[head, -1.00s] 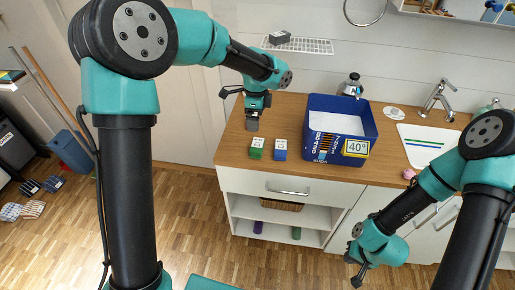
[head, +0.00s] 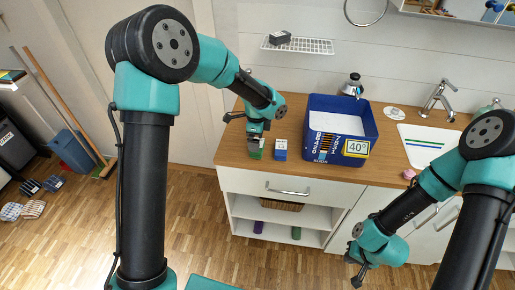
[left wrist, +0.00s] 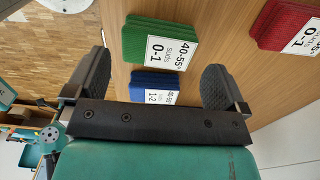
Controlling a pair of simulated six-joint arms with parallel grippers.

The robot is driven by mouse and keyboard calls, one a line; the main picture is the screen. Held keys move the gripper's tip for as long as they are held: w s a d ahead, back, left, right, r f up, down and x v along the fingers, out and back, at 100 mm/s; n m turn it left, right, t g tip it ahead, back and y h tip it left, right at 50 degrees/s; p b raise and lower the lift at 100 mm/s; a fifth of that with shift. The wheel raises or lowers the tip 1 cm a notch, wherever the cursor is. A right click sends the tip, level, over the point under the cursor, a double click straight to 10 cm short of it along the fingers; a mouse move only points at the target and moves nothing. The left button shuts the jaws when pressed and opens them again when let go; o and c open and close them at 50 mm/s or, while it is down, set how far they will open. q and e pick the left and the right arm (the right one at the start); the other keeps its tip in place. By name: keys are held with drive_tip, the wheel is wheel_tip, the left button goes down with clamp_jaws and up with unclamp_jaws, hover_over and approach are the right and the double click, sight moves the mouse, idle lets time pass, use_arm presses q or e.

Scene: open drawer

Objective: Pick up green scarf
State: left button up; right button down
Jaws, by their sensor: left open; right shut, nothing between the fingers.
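The green scarf (left wrist: 160,43) is a folded green stack with a white "40-55° suds 0-1" label, lying on the wooden counter (head: 225,155). In the head view only part of the green scarf (head: 257,154) shows below my left gripper (head: 254,144). My left gripper (left wrist: 157,76) is open and empty, its fingers spread wide above the counter, with the scarf in view beyond the gap between them. I cannot tell whether they touch it. My right gripper (head: 357,276) is shut and empty, low in front of the cabinet, away from the counter top.
A folded blue cloth (head: 280,150) lies right beside the scarf; it also shows in the left wrist view (left wrist: 155,82). A labelled red cloth (left wrist: 283,22) lies apart from them. A blue box (head: 318,152) marked 40° stands to the right, with the sink (head: 425,135) beyond.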

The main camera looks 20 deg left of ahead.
use_arm(q)
drive_tip(key=shift+d+f, duration=0.15)
drive_tip(key=shift+f, duration=2.4)
drive_tip(key=shift+c, duration=0.3)
drive_tip(key=c, duration=0.6)
drive_tip(key=shift+r, duration=0.1)
drive_tip(key=shift+c, duration=0.2)
drive_tip(key=shift+r, duration=0.5)
wheel_tip(320, 180, up, 3)
drive_tip(key=shift+s+f, duration=0.15)
drive_tip(key=shift+f, duration=0.05)
drive_tip(key=s+d+r, duration=0.1)
drive_tip(key=s+d, duration=0.3)
drive_tip(key=s, duration=1.1)
drive_tip(key=shift+d, duration=0.2)
drive_tip(key=shift+r, duration=0.1)
